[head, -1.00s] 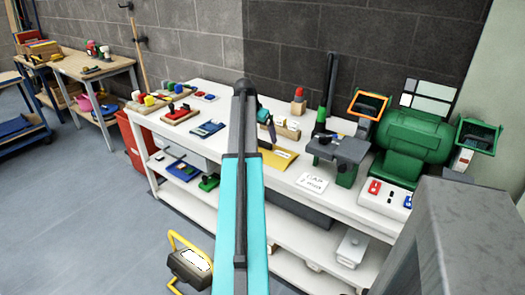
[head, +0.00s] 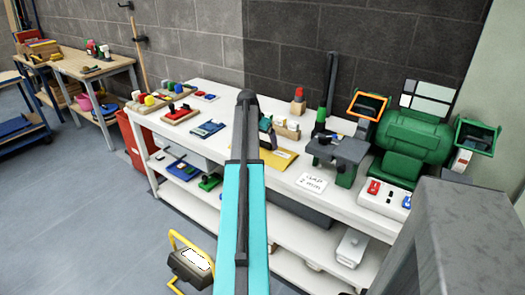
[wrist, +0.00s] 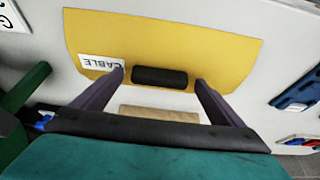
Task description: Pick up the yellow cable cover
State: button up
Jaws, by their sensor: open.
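The yellow cable cover (head: 284,158) lies flat on the white bench, partly hidden behind my arm in the head view. In the wrist view the yellow cover (wrist: 210,45) is a wide plate with a white "CABLE" label and a short black handle (wrist: 160,76) near its lower edge. My gripper (wrist: 161,78) is open, with one finger on each side of the handle and gaps between. Whether the fingertips are level with the handle is unclear. In the head view my gripper (head: 270,140) shows small beside the arm, over the cover's back part.
A wooden block (head: 289,130) stands just behind the cover. A white card (head: 312,182) lies to its right, near a green bench grinder (head: 411,140). A blue tray (head: 208,129) lies to the left. Bare bench top shows around the cover.

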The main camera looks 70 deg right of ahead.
aim_at(262, 142)
jog(key=shift+c, duration=0.2)
jog(key=c, duration=2.1)
jog(key=shift+c, duration=0.2)
jog(key=shift+r, duration=0.2)
jog(key=shift+d+r+b, duration=0.1)
jog(key=shift+r+b, duration=0.25)
jog(key=shift+r, duration=1.2)
jog(key=s+a, duration=0.3)
jog(key=a, duration=0.4)
jog(key=s+a+r+b, duration=0.1)
jog(key=s+a, duration=0.2)
jog(key=a, duration=0.5)
jog(key=shift+r, duration=0.3)
